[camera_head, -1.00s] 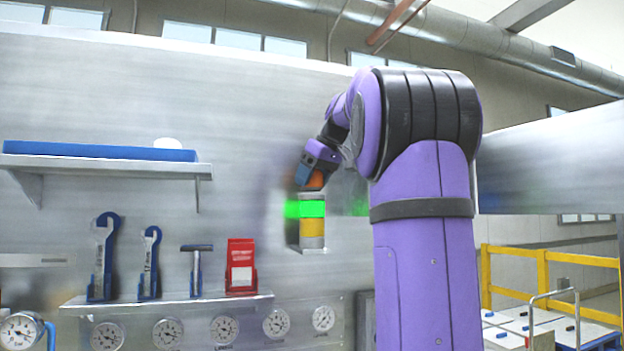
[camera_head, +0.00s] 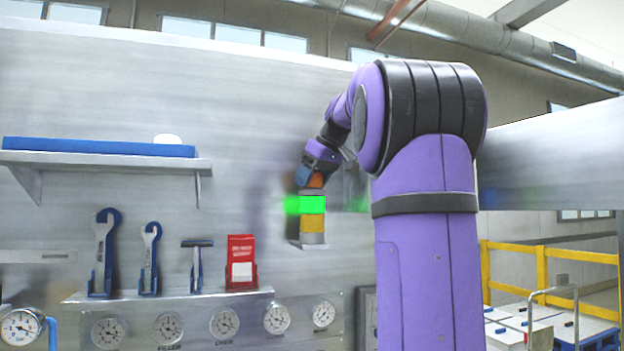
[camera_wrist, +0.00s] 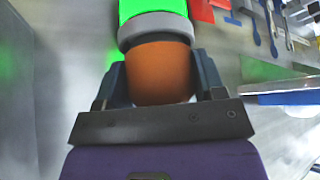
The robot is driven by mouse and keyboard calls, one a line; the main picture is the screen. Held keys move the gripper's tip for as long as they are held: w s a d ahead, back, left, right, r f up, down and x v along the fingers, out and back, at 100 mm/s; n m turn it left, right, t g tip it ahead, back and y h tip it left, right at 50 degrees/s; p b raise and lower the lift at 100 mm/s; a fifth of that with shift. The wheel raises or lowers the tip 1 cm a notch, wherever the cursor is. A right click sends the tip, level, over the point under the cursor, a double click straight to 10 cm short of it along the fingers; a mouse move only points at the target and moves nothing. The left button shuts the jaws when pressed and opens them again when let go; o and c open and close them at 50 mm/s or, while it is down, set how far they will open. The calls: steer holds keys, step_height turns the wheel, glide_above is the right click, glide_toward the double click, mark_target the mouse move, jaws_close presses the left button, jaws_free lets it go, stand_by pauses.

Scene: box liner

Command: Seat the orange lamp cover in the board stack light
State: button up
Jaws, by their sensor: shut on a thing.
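The stack light (camera_head: 312,226) stands on a small bracket on the metal wall in the head view. It has a lit green section (camera_head: 312,204) above a yellow one, with grey rings. The orange lamp cover (camera_head: 315,181) is at the top of the stack. In the wrist view the orange cover (camera_wrist: 158,72) is between the two fingers of my gripper (camera_wrist: 160,85), which is shut on it. The cover's end meets the grey ring (camera_wrist: 155,28) beside the green section. I cannot tell whether it is fully seated.
A shelf (camera_head: 100,160) with a blue bar is at the upper left. The wall around the stack is clear.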

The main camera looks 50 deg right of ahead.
steer(key=shift+f, duration=0.85)
steer(key=o, duration=0.8)
steer(key=shift+d, duration=0.1)
steer(key=shift+o, duration=0.2)
steer(key=shift+r, duration=0.1)
steer(key=shift+o, duration=0.7)
steer(key=v, duration=0.8)
steer(key=shift+r, duration=0.5)
steer(key=shift+w, duration=0.1)
